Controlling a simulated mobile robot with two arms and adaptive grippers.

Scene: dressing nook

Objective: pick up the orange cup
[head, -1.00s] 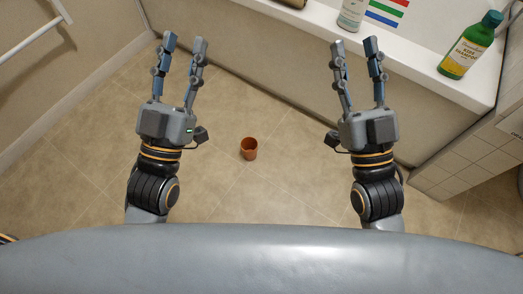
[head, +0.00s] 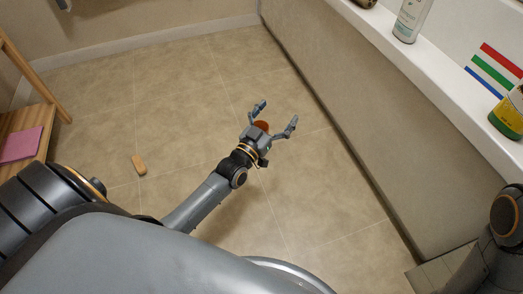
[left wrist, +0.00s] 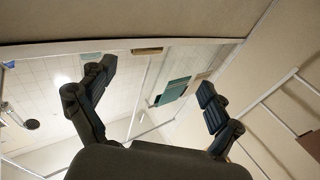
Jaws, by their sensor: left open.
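The orange cup (head: 262,125) is on the tiled floor in the head view, mostly hidden by my left gripper (head: 278,112). Only a small orange part of the cup shows, between the bases of the spread fingers. The left gripper is open, with its fingers pointing towards the far wall side. How high the gripper is over the cup is hard to tell. In the left wrist view the left gripper (left wrist: 156,75) shows two fingers apart with nothing between them, and the cup is not seen there. My right gripper is out of view; only part of my right arm shows at the right edge.
The tub side (head: 370,140) runs along the right, with bottles (head: 411,18) on its rim. A tan block (head: 139,164) lies on the floor at left. A wooden stool (head: 30,125) with a pink item (head: 20,145) stands far left. Open floor surrounds the gripper.

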